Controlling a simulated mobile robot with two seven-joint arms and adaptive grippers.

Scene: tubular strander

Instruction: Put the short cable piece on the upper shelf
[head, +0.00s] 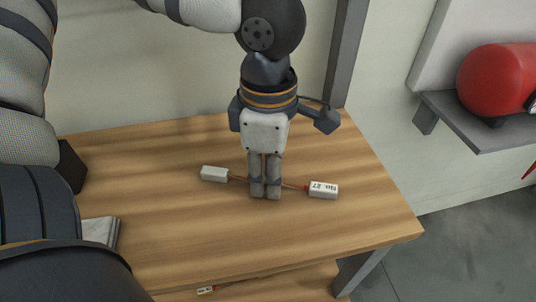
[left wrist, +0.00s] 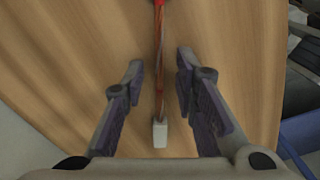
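My left gripper (head: 265,195) points down over the middle of this cable. In the left wrist view its fingers (left wrist: 160,70) are apart, with the reddish cable (left wrist: 160,45) running between them and a white end block (left wrist: 160,134) nearer the palm. Another thin cable with a small labelled end (head: 205,290) lies on the lower board. My right gripper is not in view.
The upper board (head: 370,215) is clear around the cable, with its front edge near the lower board (head: 300,285). A grey post (head: 347,55) stands behind it. A red cylinder (head: 490,78) sits on a grey wall bracket (head: 475,125) at right.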

